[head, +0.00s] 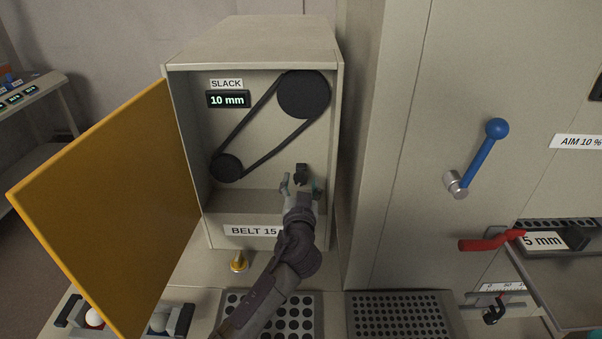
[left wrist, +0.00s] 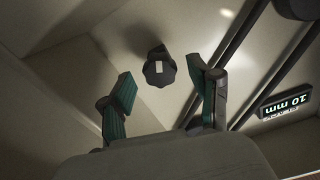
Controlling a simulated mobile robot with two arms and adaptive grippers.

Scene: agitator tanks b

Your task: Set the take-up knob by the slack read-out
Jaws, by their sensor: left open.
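The slack read-out (head: 228,100) shows 10 mm inside the open belt cabinet, under a SLACK label. The dark take-up knob (head: 302,171) sits low on the right inside the cabinet. In the left wrist view the knob (left wrist: 160,70) is a dark lobed shape with a pale mark, and the read-out (left wrist: 285,102) appears upside down. My left gripper (head: 300,186) is open, its fingers pointing at the knob. In the left wrist view the knob shows in the gap between the fingertips, with no visible contact. My right gripper is out of view.
A belt (head: 248,112) runs around two dark pulleys above and left of my gripper. The yellow door (head: 115,215) stands open on the left. A label (head: 248,231) reading BELT 15 is partly hidden by my arm. A blue lever (head: 483,157) and red handle (head: 490,241) are right.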

